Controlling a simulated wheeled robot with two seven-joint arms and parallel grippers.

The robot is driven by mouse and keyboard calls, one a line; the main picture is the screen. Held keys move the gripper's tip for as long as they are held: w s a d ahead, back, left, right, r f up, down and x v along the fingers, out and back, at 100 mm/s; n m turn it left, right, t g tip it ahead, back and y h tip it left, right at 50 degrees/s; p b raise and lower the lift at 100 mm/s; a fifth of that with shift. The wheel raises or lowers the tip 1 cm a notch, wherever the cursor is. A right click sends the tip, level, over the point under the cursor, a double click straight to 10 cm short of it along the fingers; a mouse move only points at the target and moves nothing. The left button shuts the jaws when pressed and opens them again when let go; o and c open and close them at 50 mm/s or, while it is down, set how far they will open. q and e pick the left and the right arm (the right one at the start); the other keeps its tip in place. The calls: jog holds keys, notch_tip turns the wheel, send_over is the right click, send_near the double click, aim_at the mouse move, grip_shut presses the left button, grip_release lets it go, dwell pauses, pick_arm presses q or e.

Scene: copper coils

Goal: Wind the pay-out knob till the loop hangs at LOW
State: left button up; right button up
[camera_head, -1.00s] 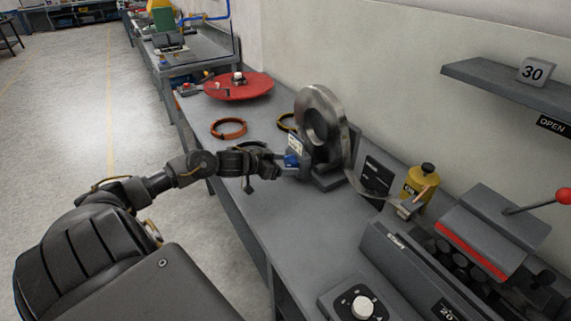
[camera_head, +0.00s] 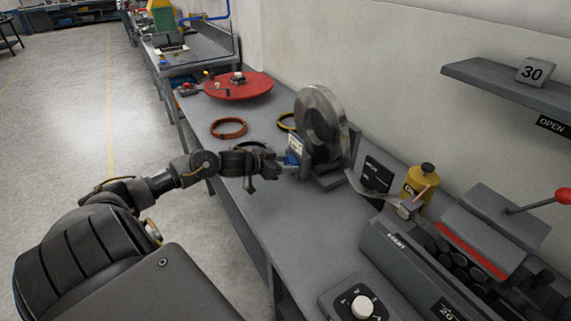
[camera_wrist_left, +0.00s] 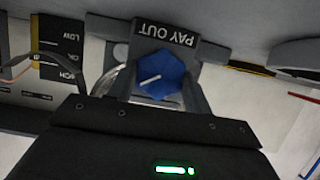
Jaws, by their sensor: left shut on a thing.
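The blue pay-out knob (camera_wrist_left: 160,75) has a white pointer line and sits under an upside-down PAY OUT label (camera_wrist_left: 166,39) in the left wrist view. My left gripper (camera_wrist_left: 158,88) is shut on it, a finger on each side. In the head view the knob (camera_head: 291,160) is partly hidden by the gripper. The steel strip coil (camera_head: 321,115) stands upright on its holder beside it. The strip (camera_head: 368,189) sags from the coil toward the feeder in front of a dark gauge card (camera_head: 377,172). LOW shows on the card (camera_wrist_left: 70,50) in the wrist view. The exact loop height is unclear. My right gripper is not in view.
A yellow can (camera_head: 420,180) stands by the feeder. A machine (camera_head: 490,235) with a red-ball lever and a white dial (camera_head: 362,306) fill the bench's near right. An orange ring (camera_head: 229,128) and red disc (camera_head: 240,86) lie farther back. The bench's front middle is clear.

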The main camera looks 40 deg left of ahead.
pick_arm(q)
jog(key=shift+d+m+t+y, duration=0.15)
jog(key=shift+m+t+y, duration=0.15)
jog(key=shift+m+y, duration=0.5)
jog(key=shift+s+d+f+m+t+y+b, duration=0.1)
jog(key=shift+m+t+y+b, duration=0.1)
jog(key=shift+m, duration=0.35)
jog(key=shift+f+m+t+y+b, duration=0.1)
jog(key=shift+m+y+b, duration=0.1)
jog(key=shift+m, duration=0.35)
jog(key=shift+f+m+t+y+b, duration=0.1)
jog(key=shift+m+t+y+b, duration=0.3)
jog(key=shift+m+b, duration=0.45)
jog(key=shift+d+m+y+b, duration=0.1)
jog(key=shift+m+y+b, duration=0.4)
jog(key=shift+m+b, duration=0.4)
jog(key=shift+t+b, duration=0.3)
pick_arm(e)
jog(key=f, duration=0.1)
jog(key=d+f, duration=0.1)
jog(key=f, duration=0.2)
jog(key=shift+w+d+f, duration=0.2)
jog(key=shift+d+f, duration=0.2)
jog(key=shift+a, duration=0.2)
